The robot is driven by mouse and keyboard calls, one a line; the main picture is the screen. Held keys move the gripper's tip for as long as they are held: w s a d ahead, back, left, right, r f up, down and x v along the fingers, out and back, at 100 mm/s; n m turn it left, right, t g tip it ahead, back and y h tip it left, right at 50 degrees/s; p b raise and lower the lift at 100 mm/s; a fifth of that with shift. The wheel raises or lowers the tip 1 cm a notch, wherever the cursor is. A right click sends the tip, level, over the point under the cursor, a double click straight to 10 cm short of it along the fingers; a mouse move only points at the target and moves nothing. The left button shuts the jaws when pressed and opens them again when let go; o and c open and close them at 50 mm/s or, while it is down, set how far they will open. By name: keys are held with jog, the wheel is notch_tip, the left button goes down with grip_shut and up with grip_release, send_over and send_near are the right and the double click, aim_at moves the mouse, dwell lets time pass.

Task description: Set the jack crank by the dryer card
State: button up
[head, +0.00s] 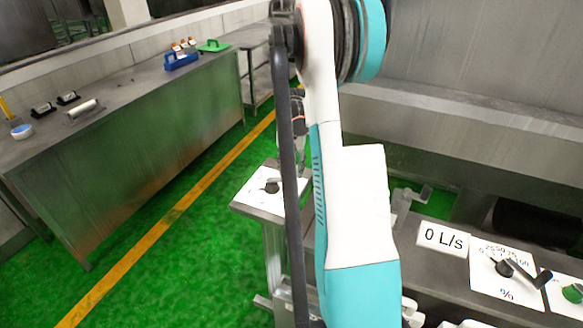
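A crank-like handle with a dark grip (528,283) reaches over a white dial plate (493,268) marked with numbers and a % sign, at the lower right of the head view. A grey crank-shaped piece (412,194) shows just right of my arm. I cannot tell which of these is the jack crank. No card readable as the dryer card shows; a white card (443,238) reads "0 L/s". My arm crosses the middle of the view. What seems to be my gripper (299,150) is mostly hidden behind it, away from both cranks; its fingers cannot be made out.
A black knob (271,186) on a white plate stands left of my arm. A green knob (573,293) is at the right edge. Green floor (180,240) between is clear.

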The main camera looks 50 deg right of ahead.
grip_shut()
jog(key=shift+a, duration=0.1)
